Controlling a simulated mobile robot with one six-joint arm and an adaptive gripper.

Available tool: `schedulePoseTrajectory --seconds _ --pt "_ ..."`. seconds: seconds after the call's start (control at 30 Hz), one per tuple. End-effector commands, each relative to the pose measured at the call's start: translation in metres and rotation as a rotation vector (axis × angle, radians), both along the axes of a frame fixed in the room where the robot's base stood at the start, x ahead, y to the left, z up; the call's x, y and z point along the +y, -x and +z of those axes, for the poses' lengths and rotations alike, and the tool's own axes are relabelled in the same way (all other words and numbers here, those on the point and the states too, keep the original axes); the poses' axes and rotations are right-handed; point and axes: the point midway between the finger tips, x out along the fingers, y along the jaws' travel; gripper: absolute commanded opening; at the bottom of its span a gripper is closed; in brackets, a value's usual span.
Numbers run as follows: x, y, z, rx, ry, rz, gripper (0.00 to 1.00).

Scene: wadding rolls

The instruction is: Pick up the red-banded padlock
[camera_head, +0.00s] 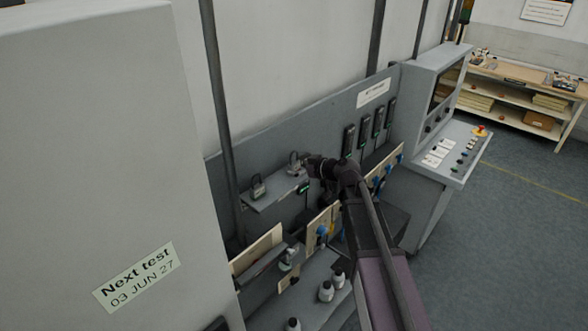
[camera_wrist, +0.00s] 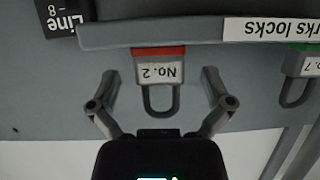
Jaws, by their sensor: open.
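The red-banded padlock (camera_wrist: 161,73), labelled "No. 2", shows upside down in the middle of the wrist view, with its grey shackle pointing down the picture. My gripper (camera_wrist: 160,80) is open, one finger on each side of the padlock, with a gap showing on both sides. In the camera_head view my gripper (camera_head: 307,163) is at the right end of a small grey shelf (camera_head: 271,198), close beside a padlock (camera_head: 293,157). Its band colour is too small to tell there.
A green-banded padlock (camera_wrist: 301,68), "No. 7", is at the wrist view's right edge; a second padlock (camera_head: 258,187) stands on the shelf in the camera_head view. A "Works locks" label (camera_wrist: 270,28) is on the shelf edge. A grey cabinet (camera_head: 90,150) fills the left.

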Motion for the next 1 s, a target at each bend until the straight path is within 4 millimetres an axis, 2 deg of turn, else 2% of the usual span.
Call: schedulePoseTrajectory --seconds 0.03,0.27,0.83,0.87,1.0 --pt "0.005 -0.005 -0.006 0.0 0.0 0.001 1.0" --pt "0.019 -0.014 -0.011 0.001 -0.001 0.001 1.0" --pt "0.02 -0.014 -0.011 0.001 -0.001 0.0 1.0" --pt "0.02 -0.014 -0.011 0.001 -0.001 0.0 0.97" --pt "0.02 -0.014 -0.011 0.001 -0.001 0.0 0.55"
